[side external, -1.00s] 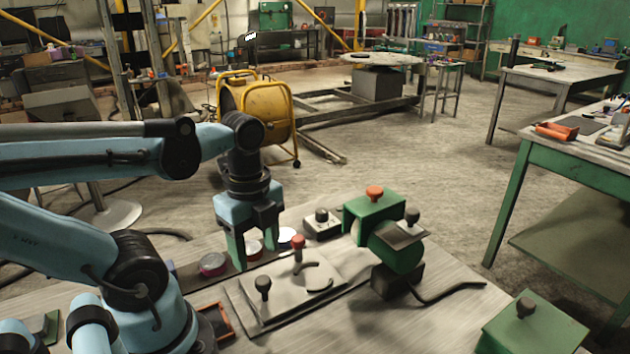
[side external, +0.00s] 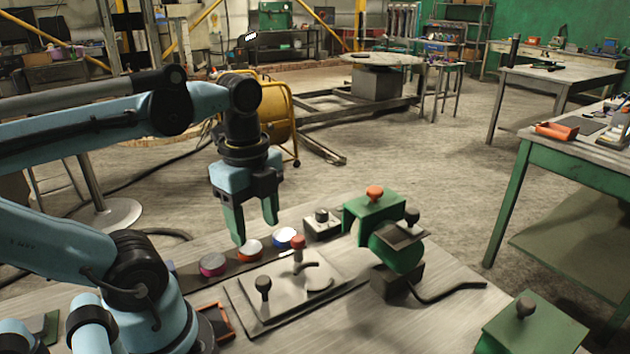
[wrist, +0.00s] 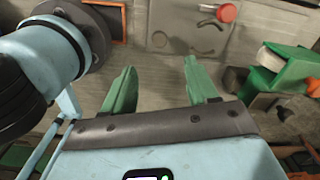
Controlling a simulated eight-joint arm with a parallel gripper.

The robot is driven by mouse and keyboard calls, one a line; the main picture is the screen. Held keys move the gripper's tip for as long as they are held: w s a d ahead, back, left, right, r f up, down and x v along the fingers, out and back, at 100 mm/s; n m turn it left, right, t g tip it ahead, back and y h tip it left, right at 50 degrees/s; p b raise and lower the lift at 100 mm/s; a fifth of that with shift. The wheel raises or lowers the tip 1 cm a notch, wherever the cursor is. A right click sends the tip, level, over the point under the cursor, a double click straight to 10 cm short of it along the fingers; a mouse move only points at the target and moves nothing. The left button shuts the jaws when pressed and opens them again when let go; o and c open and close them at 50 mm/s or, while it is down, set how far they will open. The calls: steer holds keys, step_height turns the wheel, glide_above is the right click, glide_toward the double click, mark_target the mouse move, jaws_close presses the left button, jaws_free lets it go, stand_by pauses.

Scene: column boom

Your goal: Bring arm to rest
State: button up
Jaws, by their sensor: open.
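My gripper (side external: 254,222) is open and empty, with its two green fingers pointing down above the table (side external: 450,318) in the side view. In the wrist view the two fingers of my gripper (wrist: 160,78) are apart with only tabletop between them. My arm is bent, and the gripper hangs just above and behind a row of round pieces. These are a pink one (side external: 213,264), an orange one (side external: 250,250) and a blue one (side external: 289,238). The gripper appears apart from them.
A grey plate with a red knob (side external: 298,242) and a black knob (side external: 263,284) lies in front. A green machine (side external: 385,225) with a cable stands right of it. A green box (side external: 530,325) is at the front right. The air above the table is mostly clear.

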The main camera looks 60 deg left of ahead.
steer(key=w+d+f+n+t, duration=0.3)
steer(key=w+n+t, duration=0.4)
steer(key=w+n, duration=0.3)
steer(key=shift+w+n, duration=0.35)
steer(key=shift+n, duration=1.95)
steer(key=shift+o, duration=0.2)
steer(key=shift+d, duration=0.1)
